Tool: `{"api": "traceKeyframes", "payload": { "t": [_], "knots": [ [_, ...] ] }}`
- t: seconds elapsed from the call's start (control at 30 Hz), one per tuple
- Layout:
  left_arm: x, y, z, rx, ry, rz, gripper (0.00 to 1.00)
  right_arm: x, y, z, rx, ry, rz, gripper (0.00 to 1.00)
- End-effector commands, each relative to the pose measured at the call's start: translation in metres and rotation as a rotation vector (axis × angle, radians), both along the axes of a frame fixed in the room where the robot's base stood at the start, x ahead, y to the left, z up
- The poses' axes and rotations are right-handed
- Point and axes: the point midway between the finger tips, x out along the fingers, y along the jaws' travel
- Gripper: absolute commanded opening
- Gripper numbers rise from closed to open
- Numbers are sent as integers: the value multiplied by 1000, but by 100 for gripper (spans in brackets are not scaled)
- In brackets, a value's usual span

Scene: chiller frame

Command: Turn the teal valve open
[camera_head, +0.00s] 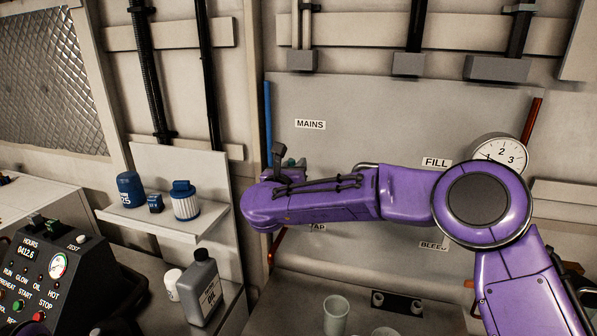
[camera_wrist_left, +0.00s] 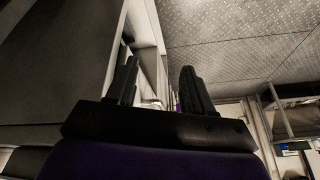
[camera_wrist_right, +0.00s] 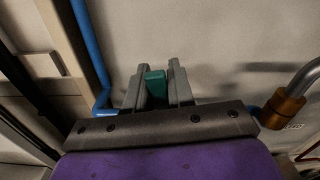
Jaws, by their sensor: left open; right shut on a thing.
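The teal valve handle (camera_wrist_right: 155,84) shows in the right wrist view between the two fingers of my right gripper (camera_wrist_right: 158,72), which is shut on it. In the head view my right gripper (camera_head: 279,154) is at the panel, left of centre, and my purple right arm hides most of the valve and its piping. My left gripper (camera_wrist_left: 160,85) shows only in the left wrist view, open, with nothing between its fingers; it is outside the head view.
A blue pipe (camera_wrist_right: 90,50) runs left of the gripper, and a copper fitting (camera_wrist_right: 282,108) is at right. The grey panel carries MAINS (camera_head: 310,124) and FILL (camera_head: 436,162) labels and a dial (camera_head: 500,152). A grey bottle (camera_head: 201,290) and a cup (camera_head: 336,315) stand below.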

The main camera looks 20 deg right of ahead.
Motion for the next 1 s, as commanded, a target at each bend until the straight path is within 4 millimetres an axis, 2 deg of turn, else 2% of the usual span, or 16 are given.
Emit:
{"api": "traceKeyframes", "payload": {
  "t": [0.1,0.4,0.7,1.0],
  "knots": [
    [0,0,-12,0,0,0,52,4,5,-4,-72,45,0,0],
    [0,0,-24,0,0,0,52,11,17,-8,-250,166,0,0],
    [0,0,-29,0,0,0,52,16,23,-12,-360,241,1,0],
    [0,0,-30,0,0,0,52,17,25,-12,-388,260,-1,0]
  ]
}}
